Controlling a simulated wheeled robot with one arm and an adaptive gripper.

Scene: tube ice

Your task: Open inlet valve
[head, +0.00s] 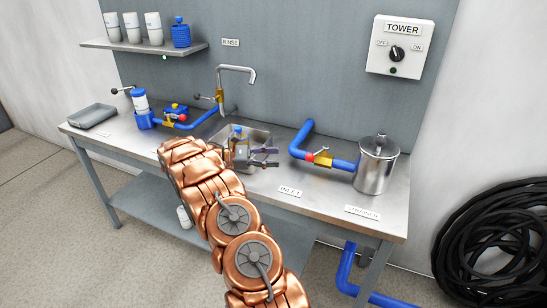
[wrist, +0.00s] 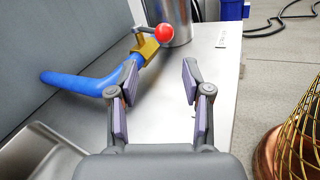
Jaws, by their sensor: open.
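The inlet valve is a brass body (head: 323,158) with a red ball knob (head: 310,157) on its lever. It sits on a blue pipe (head: 303,138) behind the INLET label (head: 290,191). In the wrist view, the red knob (wrist: 164,33) and brass body (wrist: 147,49) stand ahead of my fingers, near the top centre. The blue pipe (wrist: 85,83) runs off to the left. My gripper (head: 278,157) is to the left of the valve in the head view, apart from it. Its two fingers (wrist: 158,80) are spread, with nothing between them.
A lidded steel pot (head: 376,168) stands right of the valve. A sink (head: 258,134) with a faucet (head: 236,75) lies behind my arm. Another blue pipe and valve (head: 168,118) are at left. A TOWER switch box (head: 398,47) hangs on the wall. The front bench right of my gripper is mostly clear.

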